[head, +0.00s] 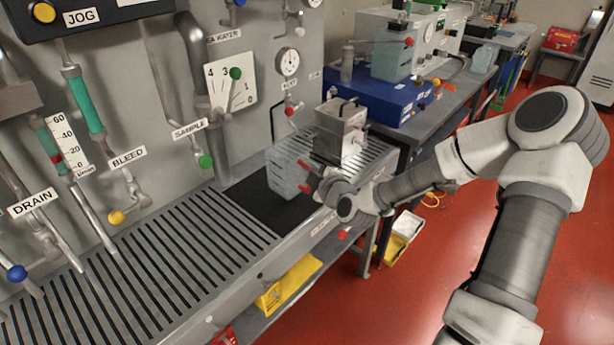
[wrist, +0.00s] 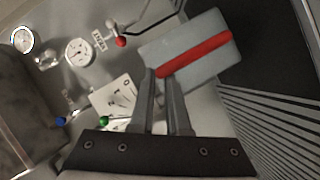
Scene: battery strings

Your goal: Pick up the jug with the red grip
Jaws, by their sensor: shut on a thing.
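The jug (head: 287,172) is pale, translucent and box-shaped, over the black mat on the slatted bench; I cannot tell whether it touches the mat. Its red grip (wrist: 200,54) runs as a band across its grey-blue top in the wrist view. My gripper (head: 316,184) reaches in from the right beside the jug in the head view. In the wrist view my two fingers (wrist: 160,76) are close together at the near end of the red grip, shut on it. My gripper hides part of the jug's right side in the head view.
A metal box-shaped container (head: 341,130) stands just behind the jug. A panel with pipes, gauges and coloured valve knobs rises behind the bench. The slatted grate (head: 150,265) to the left is clear. A blue case (head: 385,98) sits on the farther table.

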